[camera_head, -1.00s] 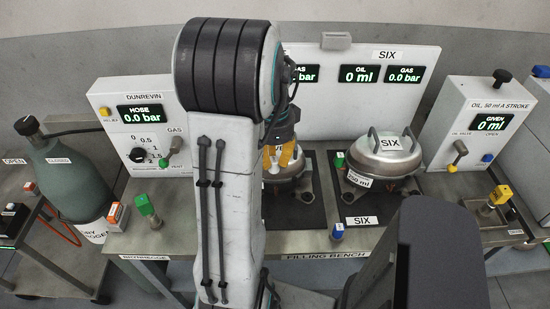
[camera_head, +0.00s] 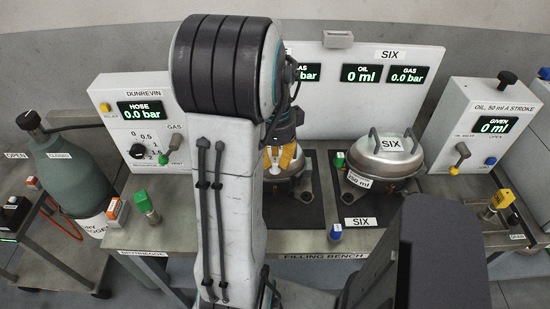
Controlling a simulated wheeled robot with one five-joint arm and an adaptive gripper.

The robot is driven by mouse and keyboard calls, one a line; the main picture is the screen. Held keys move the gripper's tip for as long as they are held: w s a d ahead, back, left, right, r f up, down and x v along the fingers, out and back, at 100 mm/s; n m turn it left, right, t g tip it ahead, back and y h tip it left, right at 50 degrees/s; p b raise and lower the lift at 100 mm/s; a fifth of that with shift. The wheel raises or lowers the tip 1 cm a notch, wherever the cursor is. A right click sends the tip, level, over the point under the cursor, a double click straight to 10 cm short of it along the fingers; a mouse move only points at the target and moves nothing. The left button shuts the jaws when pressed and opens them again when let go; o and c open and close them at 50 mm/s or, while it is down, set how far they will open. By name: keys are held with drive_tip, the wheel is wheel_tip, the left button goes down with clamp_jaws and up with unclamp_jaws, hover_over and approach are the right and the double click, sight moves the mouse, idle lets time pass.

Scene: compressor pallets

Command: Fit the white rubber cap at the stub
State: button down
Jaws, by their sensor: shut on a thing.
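My gripper (camera_head: 280,158), with yellow fingers, points down over the left compressor (camera_head: 297,187), mostly behind my own arm. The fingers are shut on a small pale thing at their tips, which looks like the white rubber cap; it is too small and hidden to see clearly. The stub is not clearly visible, so I cannot tell whether the cap touches it. A second silver compressor (camera_head: 384,160), labelled SIX and 350 ml, stands to the right on a dark mat.
A HOSE panel (camera_head: 112,106) and a green gas cylinder (camera_head: 72,177) stand left. An oil box (camera_head: 470,150) stands right. Green (camera_head: 147,206), blue (camera_head: 336,232) and yellow (camera_head: 498,202) fittings sit near the bench's front edge. The display board (camera_head: 330,110) is behind.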

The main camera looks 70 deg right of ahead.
drive_tip(key=shift+f, duration=0.25)
drive_tip(key=shift+f+b, duration=2.45)
drive_tip(key=shift+f, duration=0.25)
drive_tip(key=shift+f+b, duration=0.3)
drive_tip(key=shift+f, duration=0.05)
idle(0.5)
drive_tip(key=shift+d+r, duration=0.1)
drive_tip(key=shift+d, duration=0.15)
idle(1.2)
idle(0.5)
drive_tip(key=shift+w, duration=0.2)
idle(2.0)
